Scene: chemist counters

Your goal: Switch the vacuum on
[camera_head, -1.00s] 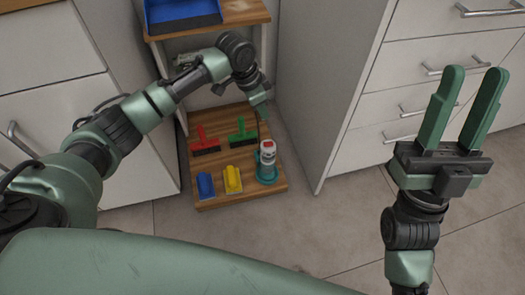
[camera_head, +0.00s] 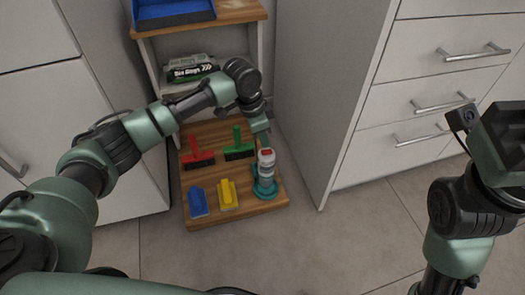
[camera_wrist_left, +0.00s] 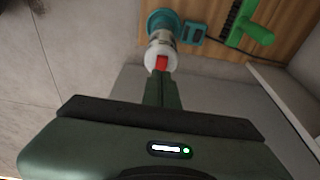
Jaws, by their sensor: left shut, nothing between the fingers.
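The vacuum (camera_head: 265,176) is a small white and teal handheld device standing upright on the low wooden shelf board. It has a red button (camera_wrist_left: 162,63) on its top, facing up. My left gripper (camera_head: 262,140) is above and just behind the vacuum's top. In the left wrist view its shut fingers (camera_wrist_left: 162,82) are together and empty, with the tips at or very near the red button. I cannot tell whether they touch it. My right gripper (camera_head: 503,140) is at the right edge, partly cut off, far from the vacuum; its fingers cannot be made out.
On the same board (camera_head: 240,213) lie a red brush (camera_head: 197,155), a green brush (camera_head: 239,145), a blue brush (camera_head: 198,201) and a yellow brush (camera_head: 228,195). A cabinet side panel (camera_head: 325,100) rises close to the right of the board. The floor in front is clear.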

